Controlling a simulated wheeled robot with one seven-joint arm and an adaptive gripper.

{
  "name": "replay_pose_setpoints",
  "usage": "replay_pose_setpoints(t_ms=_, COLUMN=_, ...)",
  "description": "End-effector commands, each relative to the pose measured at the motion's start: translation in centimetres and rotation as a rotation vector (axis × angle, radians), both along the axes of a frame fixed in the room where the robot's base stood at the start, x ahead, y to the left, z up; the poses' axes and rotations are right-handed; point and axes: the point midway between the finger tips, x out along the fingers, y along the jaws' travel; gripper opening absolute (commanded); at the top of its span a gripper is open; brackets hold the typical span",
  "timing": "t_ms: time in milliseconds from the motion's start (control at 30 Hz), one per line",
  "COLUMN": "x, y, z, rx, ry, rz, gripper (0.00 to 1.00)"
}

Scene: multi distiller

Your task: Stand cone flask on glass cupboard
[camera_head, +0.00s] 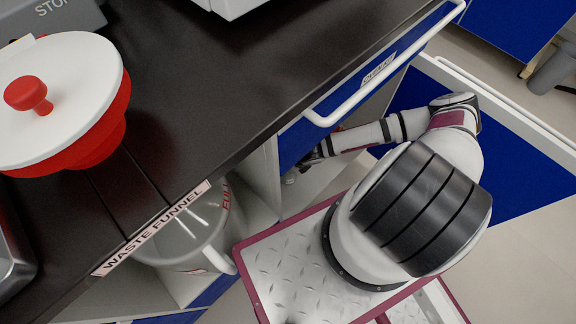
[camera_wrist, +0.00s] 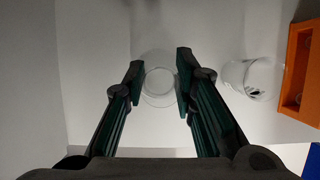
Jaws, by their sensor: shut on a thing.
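The cone flask (camera_wrist: 159,98) is clear glass, seen from above as faint circles between my fingers in the wrist view. My gripper (camera_wrist: 160,65) is shut on it, one dark green-black finger on each side. The glass cupboard (camera_wrist: 98,70) shows as a pale interior around the flask. In the head view my gripper (camera_head: 308,161) reaches into the cupboard (camera_head: 263,172) below the dark bench top. The flask is hard to make out there. I cannot tell whether its base touches the shelf.
Another clear glass vessel (camera_wrist: 252,78) stands to the right of the flask. An orange box (camera_wrist: 298,75) is farther right. The space left of the flask is clear. A blue drawer with a white handle (camera_head: 372,82) and the bench edge are close to my arm.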

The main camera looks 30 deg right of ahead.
Motion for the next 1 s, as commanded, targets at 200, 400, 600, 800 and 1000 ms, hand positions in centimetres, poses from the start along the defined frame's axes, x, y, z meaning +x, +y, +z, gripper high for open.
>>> replay_pose_setpoints(t_ms=200, x=0.0, y=0.0, z=0.1, rx=-0.001, ry=0.000, rz=0.001, gripper=0.00)
replay_pose_setpoints(t_ms=400, x=0.0, y=0.0, z=-0.2, rx=-0.001, ry=0.000, rz=0.000, gripper=0.46)
replay_pose_setpoints(t_ms=600, x=0.0, y=0.0, z=-0.2, rx=-0.001, ry=0.000, rz=0.000, gripper=0.46)
replay_pose_setpoints(t_ms=800, x=-0.1, y=-0.1, z=0.5, rx=-0.001, ry=-0.001, rz=0.001, gripper=0.46)
replay_pose_setpoints(t_ms=1000, x=-1.2, y=-0.5, z=3.5, rx=-0.002, ry=-0.001, rz=0.001, gripper=0.46)
